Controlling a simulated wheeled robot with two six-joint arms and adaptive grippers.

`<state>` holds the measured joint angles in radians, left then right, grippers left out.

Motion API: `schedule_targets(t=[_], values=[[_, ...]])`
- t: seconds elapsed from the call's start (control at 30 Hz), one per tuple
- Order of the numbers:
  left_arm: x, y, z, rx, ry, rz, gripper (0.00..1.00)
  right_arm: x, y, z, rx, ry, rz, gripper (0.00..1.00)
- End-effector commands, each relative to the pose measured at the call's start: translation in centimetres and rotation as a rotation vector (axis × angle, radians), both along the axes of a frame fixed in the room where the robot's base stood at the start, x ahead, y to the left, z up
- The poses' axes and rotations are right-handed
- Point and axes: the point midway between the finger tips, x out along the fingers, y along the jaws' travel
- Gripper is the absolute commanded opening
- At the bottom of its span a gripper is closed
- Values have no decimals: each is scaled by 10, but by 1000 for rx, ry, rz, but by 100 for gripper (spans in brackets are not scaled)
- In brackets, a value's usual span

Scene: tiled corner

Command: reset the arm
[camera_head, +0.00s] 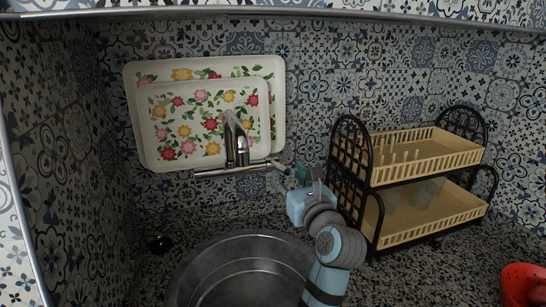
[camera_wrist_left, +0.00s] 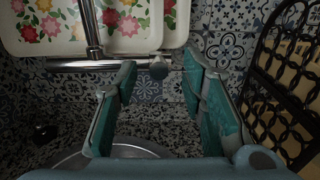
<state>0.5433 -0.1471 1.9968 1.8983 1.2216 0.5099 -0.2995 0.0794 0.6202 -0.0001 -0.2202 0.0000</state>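My left gripper (camera_head: 291,176) reaches up from the lower middle of the head view, over the counter between the faucet and the dish rack. In the left wrist view its two teal-padded fingers (camera_wrist_left: 158,80) stand apart with nothing held between them. A chrome faucet (camera_head: 236,155) is fixed to the wall just left of the gripper. In the wrist view the round end of the faucet's bar (camera_wrist_left: 158,70) shows in the gap between the fingertips; whether it touches them I cannot tell. My right gripper is in neither view.
A round metal sink (camera_head: 205,275) lies below the faucet. A black two-tier dish rack (camera_head: 353,160) stands close to the right of my left gripper. Floral trays (camera_head: 140,75) are behind the faucet. A red perforated bowl (camera_head: 524,284) sits at lower right; counter left of it is clear.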

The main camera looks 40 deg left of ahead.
Motion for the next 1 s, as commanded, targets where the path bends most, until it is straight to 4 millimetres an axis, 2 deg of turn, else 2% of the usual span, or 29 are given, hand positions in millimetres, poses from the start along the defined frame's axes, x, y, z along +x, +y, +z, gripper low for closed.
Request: schedule_targets(t=[0.13, 0.3, 0.8, 0.93, 1.0], values=[[-13, -22, -3, -5, -1, -1, 38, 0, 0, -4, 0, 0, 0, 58], [-20, -33, -2, -4, 3, 1, 38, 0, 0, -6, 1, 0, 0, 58], [-19, -32, -3, -4, 6, -1, 38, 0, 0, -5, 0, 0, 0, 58], [-13, -22, -2, -1, 8, -1, 38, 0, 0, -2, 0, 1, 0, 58], [-6, -10, -1, 2, 6, 0, 38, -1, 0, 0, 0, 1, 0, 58]])
